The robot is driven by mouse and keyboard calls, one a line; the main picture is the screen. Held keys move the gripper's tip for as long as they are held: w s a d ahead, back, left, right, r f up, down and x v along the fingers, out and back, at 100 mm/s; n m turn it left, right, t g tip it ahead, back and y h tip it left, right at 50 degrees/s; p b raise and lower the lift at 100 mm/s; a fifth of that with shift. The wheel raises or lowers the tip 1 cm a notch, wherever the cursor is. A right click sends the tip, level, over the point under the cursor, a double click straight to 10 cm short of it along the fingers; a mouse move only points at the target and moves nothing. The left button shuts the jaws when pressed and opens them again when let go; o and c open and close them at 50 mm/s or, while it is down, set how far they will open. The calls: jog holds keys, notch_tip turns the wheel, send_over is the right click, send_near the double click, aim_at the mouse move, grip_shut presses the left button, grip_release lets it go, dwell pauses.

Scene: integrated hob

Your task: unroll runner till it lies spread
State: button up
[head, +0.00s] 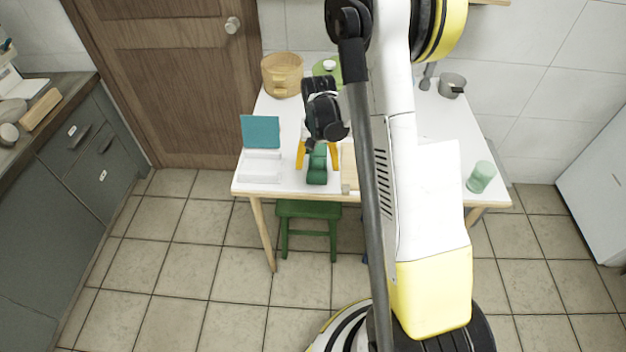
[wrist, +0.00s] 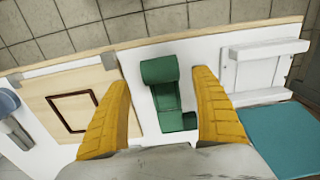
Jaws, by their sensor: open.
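The green runner (head: 317,177) lies on the white table near its front edge. In the wrist view the runner (wrist: 166,94) shows a thick rolled part towards the table edge, a short strip behind it and a raised part at the other end. How much is still rolled up I cannot tell. My gripper (head: 318,163) is open above the runner, with one yellow finger on each side. In the wrist view my gripper (wrist: 162,78) has clear gaps between its fingers and the green cloth, and nothing is held.
A white stand with a teal panel (head: 260,131) is close on the left. A wooden board (wrist: 72,100) lies on the other side. A basket (head: 282,75), grey pot (head: 452,85) and green cup (head: 481,176) also stand on the table. A green stool (head: 308,211) is below.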

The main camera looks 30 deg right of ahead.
aim_at(317, 193)
notch_tip(317, 193, down, 6)
jog(key=shift+r+b, duration=0.1)
jog(key=shift+b, duration=0.75)
jog(key=c, duration=1.4)
jog(key=shift+s+a, duration=0.2)
jog(key=shift+c, duration=0.2)
jog(key=s+a, duration=0.2)
jog(key=s, duration=0.1)
jog(key=shift+s+a+r, duration=0.1)
jog(key=shift+s, duration=0.15)
jog(key=shift+w, duration=0.15)
jog(key=o, duration=1.4)
